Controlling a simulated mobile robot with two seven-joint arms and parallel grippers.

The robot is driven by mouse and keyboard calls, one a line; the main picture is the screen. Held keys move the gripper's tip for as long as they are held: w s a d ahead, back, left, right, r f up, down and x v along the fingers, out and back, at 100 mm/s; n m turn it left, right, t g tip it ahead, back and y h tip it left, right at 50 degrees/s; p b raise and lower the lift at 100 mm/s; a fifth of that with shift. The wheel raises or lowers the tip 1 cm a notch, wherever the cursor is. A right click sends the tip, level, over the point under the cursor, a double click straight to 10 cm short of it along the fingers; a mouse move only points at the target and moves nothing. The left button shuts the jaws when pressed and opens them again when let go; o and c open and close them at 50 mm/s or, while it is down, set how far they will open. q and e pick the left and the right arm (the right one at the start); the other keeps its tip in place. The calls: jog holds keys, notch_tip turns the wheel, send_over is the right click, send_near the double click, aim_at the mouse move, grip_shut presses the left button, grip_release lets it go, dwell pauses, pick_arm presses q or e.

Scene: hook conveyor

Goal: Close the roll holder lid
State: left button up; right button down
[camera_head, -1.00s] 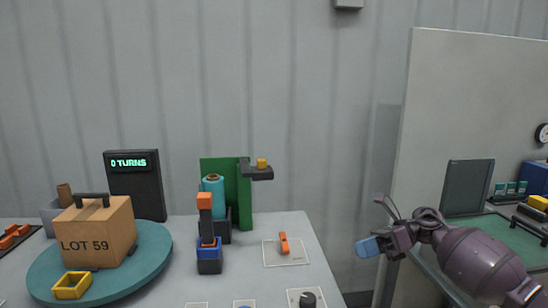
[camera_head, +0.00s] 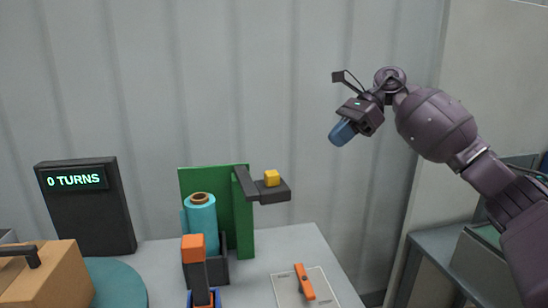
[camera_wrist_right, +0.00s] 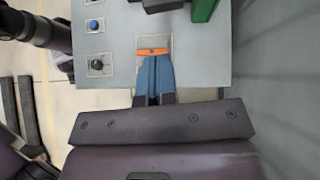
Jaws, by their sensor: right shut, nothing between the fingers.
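The roll holder has an upright green panel (camera_head: 240,222) with a dark base, and a teal roll (camera_head: 202,217) stands upright in it. A dark flat arm (camera_head: 272,194) with a yellow knob (camera_head: 271,178) sticks out to the right from the panel's top; it looks like the lid, standing open to the side. My right gripper (camera_head: 339,134) is shut and empty, in the air above and right of the yellow knob, apart from it. In the right wrist view, its blue fingers (camera_wrist_right: 153,66) point toward the table, and the green panel (camera_wrist_right: 204,8) is cut off at the top.
An orange lever (camera_head: 304,282) on a pale plate lies on the table right of the holder. An orange-topped dark handle (camera_head: 193,248) stands in front of the roll. A cardboard box (camera_head: 50,278), turntable (camera_head: 112,279) and "0 TURNS" display (camera_head: 85,205) are at left.

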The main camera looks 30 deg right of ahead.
jog(key=w+a+f, duration=0.1)
jog(key=a+f, duration=0.2)
jog(key=a, duration=0.2)
jog(key=w+a+f+p, duration=0.1)
jog(key=a+f, duration=0.2)
jog(key=a, duration=0.3)
jog(key=shift+w+a, duration=0.15)
jog(key=shift+f, duration=0.1)
jog(key=shift+a, duration=0.1)
